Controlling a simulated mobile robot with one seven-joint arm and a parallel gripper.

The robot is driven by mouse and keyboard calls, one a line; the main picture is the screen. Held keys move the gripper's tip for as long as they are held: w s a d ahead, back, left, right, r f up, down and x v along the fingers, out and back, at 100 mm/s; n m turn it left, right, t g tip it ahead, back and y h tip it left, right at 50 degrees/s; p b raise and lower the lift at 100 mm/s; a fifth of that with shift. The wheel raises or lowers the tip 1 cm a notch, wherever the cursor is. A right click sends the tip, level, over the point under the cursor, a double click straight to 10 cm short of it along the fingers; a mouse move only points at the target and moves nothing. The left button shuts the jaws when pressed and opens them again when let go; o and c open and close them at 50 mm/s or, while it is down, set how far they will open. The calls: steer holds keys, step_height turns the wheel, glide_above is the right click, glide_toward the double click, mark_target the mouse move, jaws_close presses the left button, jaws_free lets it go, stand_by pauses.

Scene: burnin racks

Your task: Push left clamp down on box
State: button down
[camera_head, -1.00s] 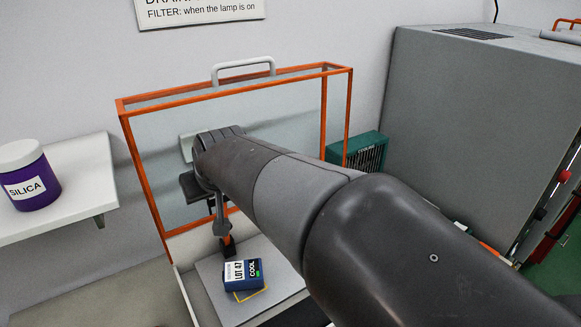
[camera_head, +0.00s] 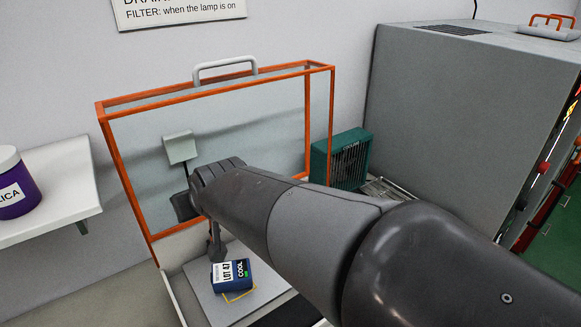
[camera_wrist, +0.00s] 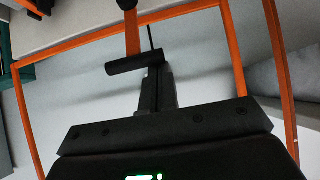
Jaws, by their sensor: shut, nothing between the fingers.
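The blue box (camera_head: 232,276), labelled LOT 47 and COOL, lies on the grey plate (camera_head: 207,301) inside the orange-framed enclosure (camera_head: 215,87) in the head view. A clamp (camera_head: 211,243) stands just behind the box, mostly hidden by my arm. In the wrist view, what looks like its orange lever (camera_wrist: 132,36) with a black cross bar (camera_wrist: 138,63) is straight ahead of my gripper (camera_wrist: 158,78). My gripper is shut and empty, its tips close to the bar; contact cannot be told. The box is not seen in the wrist view.
A clear panel with a grey handle (camera_head: 226,69) tops the enclosure. A small grey block on a stem (camera_head: 180,147) stands behind my arm. A shelf (camera_head: 62,193) with a purple jar (camera_head: 14,190) is left; a teal vented unit (camera_head: 340,160) and large grey cabinet (camera_head: 455,115) are right.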

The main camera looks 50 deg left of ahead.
steer(key=shift+d+f+y, duration=0.45)
steer(key=shift+d+f, duration=2)
steer(key=shift+f, duration=0.6)
steer(key=shift+d+f+y, duration=0.5)
steer(key=shift+d+f, duration=1.95)
steer(key=shift+f, duration=0.65)
steer(key=shift+d+f+y, duration=0.45)
steer(key=shift+d+f, duration=2)
steer(key=shift+f, duration=0.6)
steer(key=shift+w, duration=0.1)
steer(key=shift+a+r, duration=0.1)
steer(key=shift+r, duration=0.5)
steer(key=w+d+r, duration=0.7)
steer(key=w+r, duration=0.1)
steer(key=r, duration=0.3)
steer(key=shift+w+r+y, duration=0.3)
steer(key=shift+w+r, duration=0.05)
steer(key=shift+w, duration=0.05)
